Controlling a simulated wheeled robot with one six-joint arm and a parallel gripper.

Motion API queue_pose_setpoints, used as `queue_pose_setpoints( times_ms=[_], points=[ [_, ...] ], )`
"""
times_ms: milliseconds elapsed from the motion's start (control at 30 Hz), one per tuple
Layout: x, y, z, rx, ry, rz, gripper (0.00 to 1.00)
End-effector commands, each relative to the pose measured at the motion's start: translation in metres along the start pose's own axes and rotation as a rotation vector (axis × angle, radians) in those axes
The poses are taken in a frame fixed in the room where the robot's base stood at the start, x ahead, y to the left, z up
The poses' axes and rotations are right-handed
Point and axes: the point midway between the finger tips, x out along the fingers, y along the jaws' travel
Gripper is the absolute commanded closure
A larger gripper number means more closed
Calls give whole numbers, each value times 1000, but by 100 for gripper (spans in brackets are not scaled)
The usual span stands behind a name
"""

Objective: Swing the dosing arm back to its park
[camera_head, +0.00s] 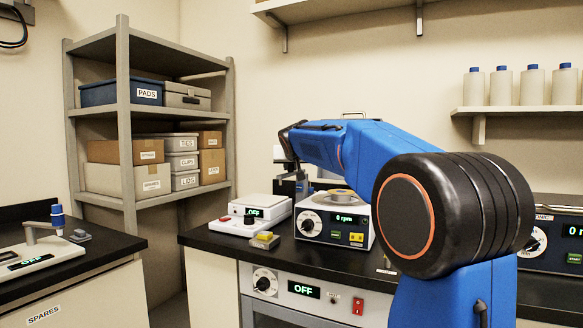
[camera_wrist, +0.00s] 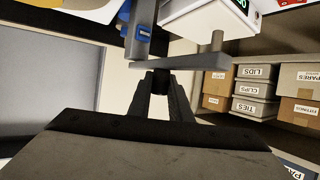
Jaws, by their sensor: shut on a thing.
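The dosing arm shows in the wrist view as a flat grey bar (camera_wrist: 185,61). The bar is hard to make out there.
A red-button box (camera_head: 235,226) and a yellow-topped block (camera_head: 265,240) sit in front on the bench (camera_head: 215,240). A storage rack (camera_head: 123,120) stands behind left. Another OFF device (camera_head: 30,258) with a blue-capped arm is on the left bench.

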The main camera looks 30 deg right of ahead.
Motion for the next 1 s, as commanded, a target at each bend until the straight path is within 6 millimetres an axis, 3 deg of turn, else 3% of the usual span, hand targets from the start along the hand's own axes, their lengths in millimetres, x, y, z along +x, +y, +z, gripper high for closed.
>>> queue_pose_setpoints(
  times_ms=[667,700,733,1000],
  points=[
    [2,-2,0,9,-1,18,100],
    [2,-2,0,9,-1,18,73],
    [2,-2,0,9,-1,18,65],
    [1,-1,0,8,-1,20,63]
  ],
)
